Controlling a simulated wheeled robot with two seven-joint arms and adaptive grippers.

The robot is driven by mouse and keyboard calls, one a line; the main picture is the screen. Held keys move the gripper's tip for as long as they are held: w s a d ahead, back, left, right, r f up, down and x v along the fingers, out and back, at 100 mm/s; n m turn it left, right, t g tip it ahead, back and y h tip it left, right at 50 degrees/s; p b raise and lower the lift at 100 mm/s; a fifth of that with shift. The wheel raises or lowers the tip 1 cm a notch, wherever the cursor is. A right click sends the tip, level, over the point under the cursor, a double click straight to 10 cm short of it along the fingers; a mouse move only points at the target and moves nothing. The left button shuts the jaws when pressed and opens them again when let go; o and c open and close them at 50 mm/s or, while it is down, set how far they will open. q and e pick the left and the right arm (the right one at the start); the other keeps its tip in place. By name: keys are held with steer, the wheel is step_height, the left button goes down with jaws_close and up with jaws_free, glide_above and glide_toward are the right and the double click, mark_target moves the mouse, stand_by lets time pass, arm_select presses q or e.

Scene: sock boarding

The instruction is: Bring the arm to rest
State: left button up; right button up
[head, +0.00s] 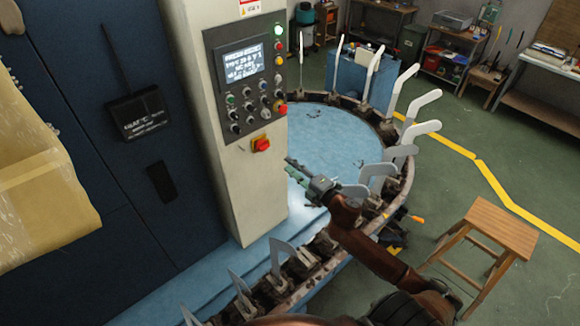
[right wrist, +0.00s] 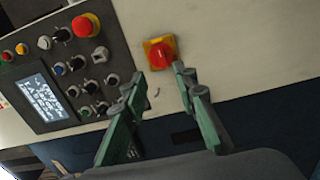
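My right gripper (head: 300,172) reaches over the round blue table, its fingers toward the control cabinet. In the right wrist view the two green fingers (right wrist: 157,88) stand apart with nothing between them. A red rotary switch on a yellow plate (head: 261,144) sits on the cabinet front, ahead of the fingertips; it also shows in the right wrist view (right wrist: 160,54). I cannot tell the exact gap between the fingertips and the switch. My left gripper is not in view.
The control panel (head: 246,75) has a lit screen, several knobs and a red button. White sock boards (head: 424,103) stand around the rim of the blue table (head: 335,135). A wooden stool (head: 497,230) stands on the green floor at right. A dark blue machine wall (head: 90,160) is at left.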

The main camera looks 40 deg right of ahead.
steer(key=s+d+f+m+g+h+b, duration=0.1)
steer(key=d+f+m+g+b, duration=0.15)
steer(key=f, duration=0.95)
steer(key=s+d+f+m+g+h+b, duration=0.1)
steer(key=s+d+f+m, duration=0.2)
steer(key=f, duration=0.9)
steer(key=s+f+m+g+b, duration=0.2)
steer(key=s+f, duration=0.4)
steer(key=f, duration=0.7)
steer(key=s+f+m+g+h+b, duration=0.15)
steer(key=s+f, duration=0.35)
steer(key=f, duration=0.7)
steer(key=s+f+m+g+b, duration=0.25)
steer(key=s+f, duration=0.35)
steer(key=f, duration=0.7)
steer(key=s+a+f+m+g+b, duration=0.1)
steer(key=s+a+f+m+g, duration=0.1)
steer(key=s+a+f, duration=0.4)
steer(key=s+a+f+m+g+y+b, duration=0.1)
steer(key=s+a+f, duration=0.4)
steer(key=s+f, duration=0.6)
steer(key=s+a+f+m+g+y+b, duration=0.1)
steer(key=s+a+f+m+g+b, duration=0.2)
steer(key=s, duration=1.4)
steer(key=a+f+g, duration=0.1)
steer(key=a+f, duration=0.2)
steer(key=f, duration=0.3)
steer(key=shift+s+a, duration=0.15)
steer(key=shift+a, duration=0.2)
